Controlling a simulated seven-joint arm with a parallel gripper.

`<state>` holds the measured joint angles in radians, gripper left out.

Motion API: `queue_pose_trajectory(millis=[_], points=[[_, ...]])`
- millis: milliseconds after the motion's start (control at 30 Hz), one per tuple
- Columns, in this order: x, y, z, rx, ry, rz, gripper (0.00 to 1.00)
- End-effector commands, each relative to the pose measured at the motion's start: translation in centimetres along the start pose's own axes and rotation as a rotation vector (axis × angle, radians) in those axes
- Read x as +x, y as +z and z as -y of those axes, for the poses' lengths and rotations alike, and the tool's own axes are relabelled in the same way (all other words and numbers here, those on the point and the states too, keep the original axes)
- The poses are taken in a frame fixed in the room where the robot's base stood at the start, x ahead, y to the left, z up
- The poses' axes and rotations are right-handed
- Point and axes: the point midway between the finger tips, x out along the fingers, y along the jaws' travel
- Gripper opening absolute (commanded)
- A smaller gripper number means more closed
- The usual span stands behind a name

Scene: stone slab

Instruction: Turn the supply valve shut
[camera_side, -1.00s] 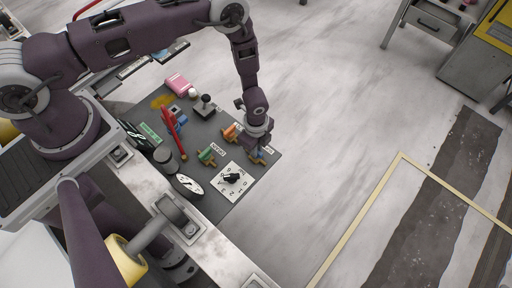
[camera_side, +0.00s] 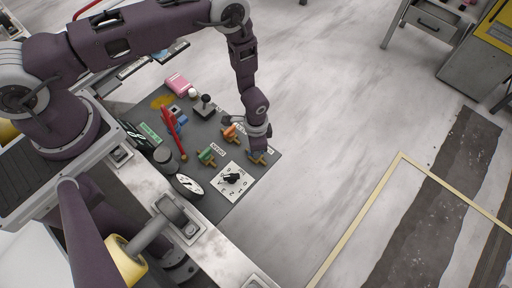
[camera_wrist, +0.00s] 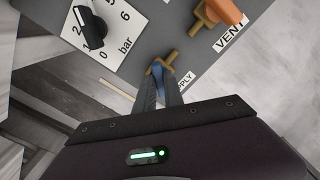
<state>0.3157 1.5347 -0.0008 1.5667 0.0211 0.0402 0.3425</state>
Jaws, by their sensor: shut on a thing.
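The supply valve is a brass body with a blue handle, beside a partly covered label ending in "PLY". In the wrist view its blue handle (camera_wrist: 158,69) sits between the fingers of my gripper (camera_wrist: 160,88), which is shut on it. The brass stem shows just past the fingertips. In the side view my gripper (camera_side: 257,152) is down at the panel's right edge, over the brass supply valve (camera_side: 257,161), and hides most of the blue handle.
The orange-handled vent valve (camera_side: 230,131) and green-handled valve (camera_side: 206,155) stand close by on the grey panel (camera_side: 205,132). A black knob on a white bar dial (camera_side: 233,178) is near. A red lever (camera_side: 170,122) and a black joystick (camera_side: 206,102) stand farther left.

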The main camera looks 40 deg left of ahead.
Motion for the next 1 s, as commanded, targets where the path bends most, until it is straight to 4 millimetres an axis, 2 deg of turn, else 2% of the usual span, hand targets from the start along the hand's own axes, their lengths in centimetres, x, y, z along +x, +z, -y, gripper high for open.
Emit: queue_pose_trajectory(millis=[500,1000], points=[[-0.08,0.05,0.01,-0.455,0.0,0.002,0.0],[-0.07,0.02,0.02,-0.675,0.0,0.001,0.0]])
